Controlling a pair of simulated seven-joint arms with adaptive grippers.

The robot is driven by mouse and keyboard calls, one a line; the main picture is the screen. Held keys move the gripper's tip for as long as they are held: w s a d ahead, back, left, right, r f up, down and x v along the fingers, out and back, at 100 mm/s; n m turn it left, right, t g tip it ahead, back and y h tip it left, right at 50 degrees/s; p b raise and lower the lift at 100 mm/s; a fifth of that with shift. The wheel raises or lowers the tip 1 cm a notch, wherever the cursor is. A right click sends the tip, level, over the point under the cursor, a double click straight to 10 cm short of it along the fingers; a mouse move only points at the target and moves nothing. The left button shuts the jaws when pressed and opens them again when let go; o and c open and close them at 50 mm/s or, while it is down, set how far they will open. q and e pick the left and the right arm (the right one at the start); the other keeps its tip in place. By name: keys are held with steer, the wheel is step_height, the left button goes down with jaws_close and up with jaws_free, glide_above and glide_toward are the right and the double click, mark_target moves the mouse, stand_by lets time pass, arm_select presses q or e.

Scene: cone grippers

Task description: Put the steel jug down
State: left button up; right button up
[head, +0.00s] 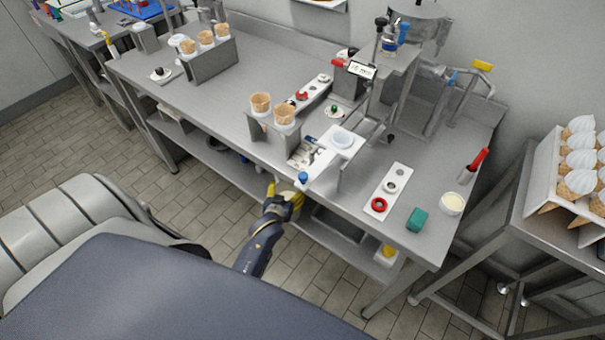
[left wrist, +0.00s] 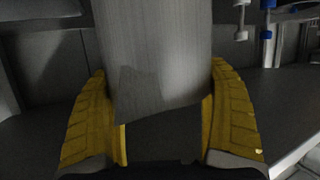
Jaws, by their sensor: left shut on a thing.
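My left gripper (head: 287,196) is at the front edge of the steel table, low, close to the shelf below the tabletop. In the left wrist view my left gripper (left wrist: 165,118) has its yellow fingers on both sides of a grey brushed-metal body, the steel jug (left wrist: 160,55), and is shut on it. The jug's far parts run out of the top of that view, and I cannot make it out in the head view. Whether its base touches anything cannot be told. My right gripper is not in view.
The lower shelf (head: 338,240) holds a few items. A cone rack stands right.

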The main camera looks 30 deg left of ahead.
arm_select(q)
steer(key=w+f, duration=0.3)
steer(key=w, duration=0.7)
steer(key=shift+w+d, duration=0.35)
steer(key=shift+f, duration=0.15)
steer(key=o, duration=1.5)
steer(key=shift+f, duration=0.2)
steer(key=shift+s+r, duration=0.15)
